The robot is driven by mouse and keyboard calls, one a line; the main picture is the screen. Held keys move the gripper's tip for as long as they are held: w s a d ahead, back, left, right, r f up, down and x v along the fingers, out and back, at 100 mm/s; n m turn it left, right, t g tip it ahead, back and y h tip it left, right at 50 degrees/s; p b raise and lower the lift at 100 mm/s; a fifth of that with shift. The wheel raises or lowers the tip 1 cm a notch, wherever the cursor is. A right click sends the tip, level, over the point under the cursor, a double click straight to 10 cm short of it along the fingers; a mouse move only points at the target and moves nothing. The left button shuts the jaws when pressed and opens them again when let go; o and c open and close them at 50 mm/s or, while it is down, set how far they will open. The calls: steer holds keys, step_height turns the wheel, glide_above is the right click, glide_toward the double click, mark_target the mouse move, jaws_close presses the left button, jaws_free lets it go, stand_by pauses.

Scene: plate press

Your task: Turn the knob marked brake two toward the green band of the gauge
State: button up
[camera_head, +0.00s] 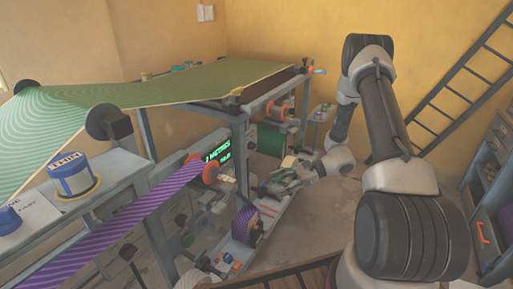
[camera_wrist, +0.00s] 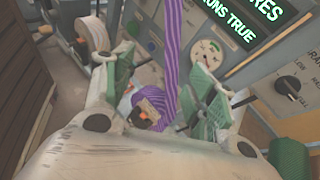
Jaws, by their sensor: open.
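In the wrist view a black knob (camera_wrist: 288,87) sits on a grey panel at the right edge. Its label starts "BRA" and is cut off by the frame, so I cannot tell its number. A round pale gauge (camera_wrist: 207,53) with coloured marks is on the panel left of the knob, partly behind my right finger. My gripper (camera_wrist: 162,72) is open, its green fingers spread on either side of a purple striped web, with the knob off to their right. I cannot tell whether the fingers touch the web. In the head view my gripper (camera_head: 290,177) is low beside the machine.
The purple web (camera_wrist: 171,45) runs down to a purple roll (camera_wrist: 150,108) between my fingers. A dark display (camera_wrist: 245,25) with green letters is above the gauge. In the head view a green patterned sheet (camera_head: 190,85) spans the machine top, and a ladder (camera_head: 450,95) leans at right.

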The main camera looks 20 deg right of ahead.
steer(key=w+f+m+t, duration=0.3)
steer(key=w+m+t, duration=0.2)
steer(key=w, duration=0.4)
steer(key=m+t, duration=0.3)
steer(key=t, duration=0.1)
glide_toward(256, 146)
steer(key=a, duration=0.2)
steer(key=shift+t, duration=0.5)
steer(key=x, duration=0.7)
steer(key=shift+w+d+f, duration=0.1)
steer(key=shift+w+d, duration=0.1)
steer(key=shift+d, duration=0.05)
steer(key=shift+w+a, duration=0.4)
steer(key=shift+w, duration=0.05)
steer(key=c, duration=1)
